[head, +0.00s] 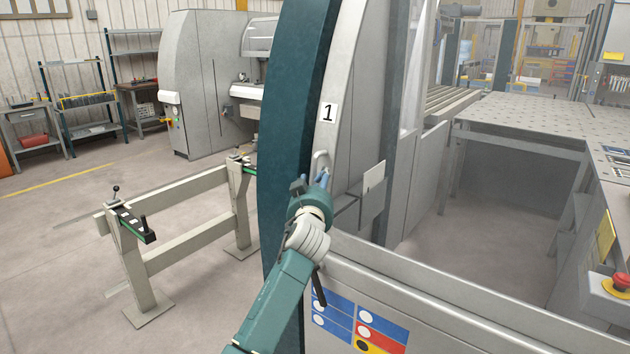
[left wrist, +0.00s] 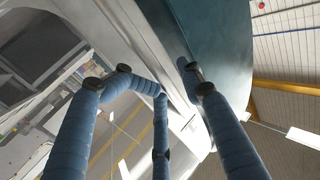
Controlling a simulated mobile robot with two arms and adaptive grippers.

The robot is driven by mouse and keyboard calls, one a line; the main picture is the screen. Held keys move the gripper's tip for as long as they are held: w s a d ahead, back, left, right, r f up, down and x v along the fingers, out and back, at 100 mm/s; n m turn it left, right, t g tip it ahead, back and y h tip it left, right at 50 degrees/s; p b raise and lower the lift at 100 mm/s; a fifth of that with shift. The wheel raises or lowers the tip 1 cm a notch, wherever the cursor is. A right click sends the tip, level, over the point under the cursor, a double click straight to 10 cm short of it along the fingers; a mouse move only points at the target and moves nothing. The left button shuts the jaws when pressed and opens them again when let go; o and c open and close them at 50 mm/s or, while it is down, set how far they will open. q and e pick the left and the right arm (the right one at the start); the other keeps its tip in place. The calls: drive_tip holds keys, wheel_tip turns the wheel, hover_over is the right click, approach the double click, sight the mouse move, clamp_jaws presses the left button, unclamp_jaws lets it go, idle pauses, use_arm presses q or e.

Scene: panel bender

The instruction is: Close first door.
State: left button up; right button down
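The first door (head: 338,110) is a tall curved grey panel edged in dark teal, marked with a "1" label (head: 328,113). Its small light loop handle (head: 321,160) sits below the label. My left gripper (head: 323,180) is just below and at the handle in the head view; I cannot tell whether it touches. The left wrist view shows its blue-wrapped fingers (left wrist: 160,85) spread apart with nothing clearly between them. The teal door edge (left wrist: 215,45) lies beyond the fingertips there. My right gripper is not in view.
A low beige stand (head: 190,235) is left of the door. A grey machine front panel (head: 440,300) with coloured stickers runs to the lower right, with a red emergency button (head: 621,282) at the right edge. Floor at the left is open.

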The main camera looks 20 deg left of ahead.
use_arm(q)
clamp_jaws()
unclamp_jaws()
drive_tip(key=shift+w+a, duration=0.1)
drive_tip(key=v, duration=1.2)
